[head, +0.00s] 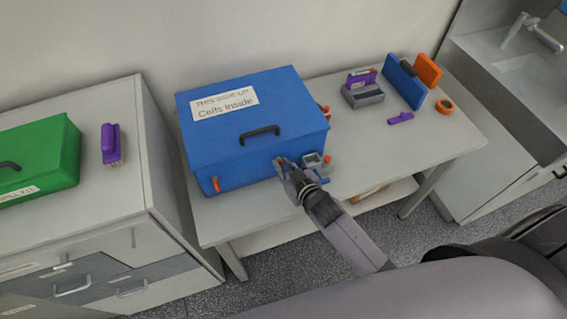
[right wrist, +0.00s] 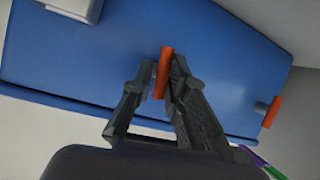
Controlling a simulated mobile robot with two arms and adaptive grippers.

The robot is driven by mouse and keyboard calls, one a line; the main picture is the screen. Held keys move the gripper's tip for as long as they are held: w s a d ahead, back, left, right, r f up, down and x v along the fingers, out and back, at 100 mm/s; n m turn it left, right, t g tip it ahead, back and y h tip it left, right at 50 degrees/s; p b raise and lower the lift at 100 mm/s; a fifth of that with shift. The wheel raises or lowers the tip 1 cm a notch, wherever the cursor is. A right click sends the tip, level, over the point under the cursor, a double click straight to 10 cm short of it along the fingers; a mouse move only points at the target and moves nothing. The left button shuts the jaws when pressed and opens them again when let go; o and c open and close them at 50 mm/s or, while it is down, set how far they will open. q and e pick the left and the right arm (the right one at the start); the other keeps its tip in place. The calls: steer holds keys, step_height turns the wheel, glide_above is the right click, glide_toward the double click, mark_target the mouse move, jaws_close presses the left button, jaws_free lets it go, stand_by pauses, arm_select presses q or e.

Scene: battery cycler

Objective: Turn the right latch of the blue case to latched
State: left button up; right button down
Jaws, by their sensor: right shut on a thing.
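The blue case (head: 225,125) stands closed on the table, with a black handle (head: 260,134) on its lid. Its left latch (head: 216,184) is an orange tab on the front face. My right gripper (head: 282,164) is at the right part of the front face. In the right wrist view my right gripper (right wrist: 158,90) is shut on an orange latch (right wrist: 163,68) on the blue case (right wrist: 105,60). The latch stands nearly along the fingers, and its lower end is between them. My left gripper is not in view.
A purple marker-like piece (head: 401,118), a grey holder (head: 363,95), a blue panel (head: 403,82) and an orange roll (head: 445,106) are farther right. A green case (head: 45,150) stands on the left cabinet.

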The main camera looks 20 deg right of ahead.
steer(key=shift+s+a+f+m+y, duration=0.1)
steer(key=shift+s+f+m+y, duration=0.15)
steer(key=shift+f+m+y, duration=0.15)
stand_by(0.4)
steer(key=c, duration=1.7)
jaws_free()
steer(key=shift+a+r, duration=0.1)
steer(key=shift+r, duration=0.05)
steer(key=shift+o, duration=0.2)
steer(key=shift+w+r, duration=0.1)
steer(key=v, duration=1.2)
